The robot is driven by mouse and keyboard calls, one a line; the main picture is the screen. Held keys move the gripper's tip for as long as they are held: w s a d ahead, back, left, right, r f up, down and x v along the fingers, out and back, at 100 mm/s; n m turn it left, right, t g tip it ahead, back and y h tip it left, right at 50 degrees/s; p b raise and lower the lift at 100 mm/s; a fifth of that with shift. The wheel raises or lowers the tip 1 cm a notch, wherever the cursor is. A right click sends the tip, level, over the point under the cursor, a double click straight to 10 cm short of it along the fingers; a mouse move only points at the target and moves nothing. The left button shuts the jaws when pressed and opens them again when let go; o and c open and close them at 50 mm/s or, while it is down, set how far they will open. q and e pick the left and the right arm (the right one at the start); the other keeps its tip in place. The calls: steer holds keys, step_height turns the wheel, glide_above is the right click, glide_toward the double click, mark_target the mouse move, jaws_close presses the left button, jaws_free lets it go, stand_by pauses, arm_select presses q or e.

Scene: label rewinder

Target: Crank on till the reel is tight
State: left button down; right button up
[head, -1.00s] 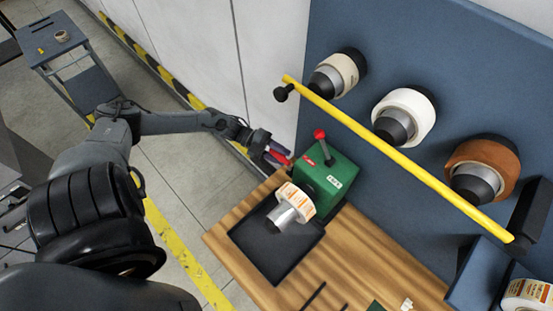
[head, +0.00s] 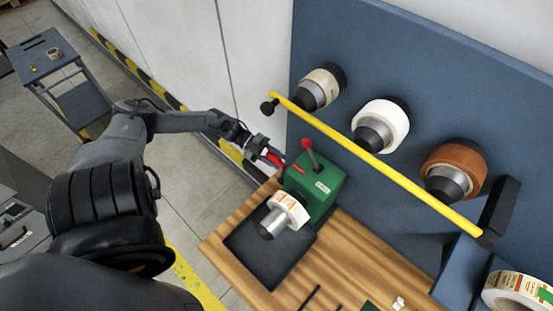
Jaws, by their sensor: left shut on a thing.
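The green rewinder box (head: 322,184) stands on the wooden bench, with a red-knobbed lever (head: 309,150) on its top. A reel of white labels with orange print (head: 290,208) sits on its grey spindle, over a dark tray (head: 250,248). My left gripper (head: 271,158) is at the far left side of the box, shut on the red crank handle (head: 275,160), which is mostly hidden by the fingers. Whether the label web on the reel is tight cannot be told. My right gripper is not in view.
A yellow bar (head: 370,160) runs across the blue panel in front of white, cream and brown rolls (head: 380,122). Another label roll (head: 520,292) is at the lower right. Dark rods lie on the wooden bench (head: 345,262). A blue cart (head: 65,85) stands far left.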

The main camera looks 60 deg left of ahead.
arm_select(q)
steer(key=shift+f, duration=0.1)
steer(key=c, duration=0.8)
jaws_free()
steer(key=shift+a, duration=0.1)
steer(key=v, duration=1)
steer(key=shift+s+a+r, duration=0.2)
steer(key=shift+s+a, duration=0.05)
